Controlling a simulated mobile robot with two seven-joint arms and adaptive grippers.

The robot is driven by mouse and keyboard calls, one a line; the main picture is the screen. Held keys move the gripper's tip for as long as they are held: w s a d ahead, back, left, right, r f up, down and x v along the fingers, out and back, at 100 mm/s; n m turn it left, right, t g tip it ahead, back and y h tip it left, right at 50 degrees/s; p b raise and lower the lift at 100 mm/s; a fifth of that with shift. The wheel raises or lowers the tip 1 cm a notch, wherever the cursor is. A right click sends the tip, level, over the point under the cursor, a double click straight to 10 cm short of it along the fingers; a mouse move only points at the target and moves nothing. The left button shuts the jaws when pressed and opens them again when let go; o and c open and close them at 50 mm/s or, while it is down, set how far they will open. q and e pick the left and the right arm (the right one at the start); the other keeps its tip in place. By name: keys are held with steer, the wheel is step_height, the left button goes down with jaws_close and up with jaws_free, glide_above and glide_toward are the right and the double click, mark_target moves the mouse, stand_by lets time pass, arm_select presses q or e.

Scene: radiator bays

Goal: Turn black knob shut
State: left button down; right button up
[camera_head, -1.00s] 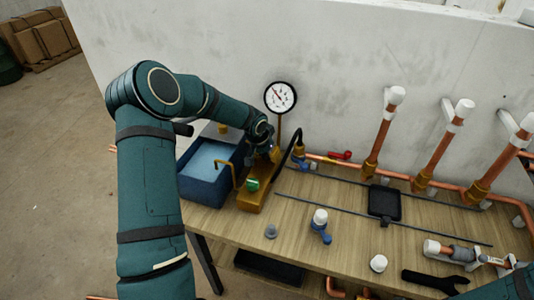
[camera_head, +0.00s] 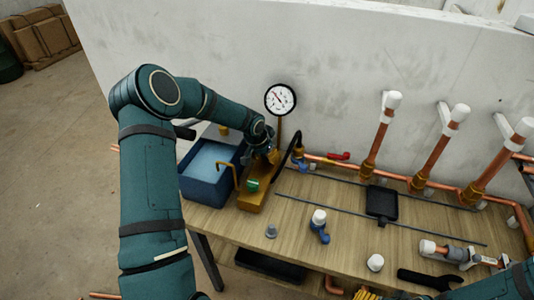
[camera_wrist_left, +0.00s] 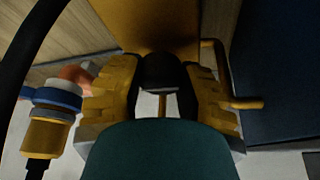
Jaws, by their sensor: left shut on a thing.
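The black knob (camera_wrist_left: 160,72) sits on the yellow pump body, seen in the left wrist view between my finger pads. My left gripper (camera_wrist_left: 160,95) is shut on it, with one ribbed yellow pad on each side. In the head view my left gripper (camera_head: 270,153) is at the back of the yellow pump (camera_head: 252,200) and hides the knob. A round white gauge (camera_head: 280,99) stands just behind. What looks like the ribbed yellow pads of my right gripper (camera_head: 368,295) shows at the bottom edge, mostly cut off.
A blue water tank (camera_head: 205,190) stands left of the pump. A black hose (camera_head: 291,146) arches close to the right of my left gripper. Copper pipes with white caps (camera_head: 394,100) stand along the wall.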

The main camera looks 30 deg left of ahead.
arm_select(q)
steer(key=c, duration=0.5)
jaws_free()
steer(key=shift+f, duration=0.1)
steer(key=v, duration=1.2)
steer(key=shift+w, duration=0.1)
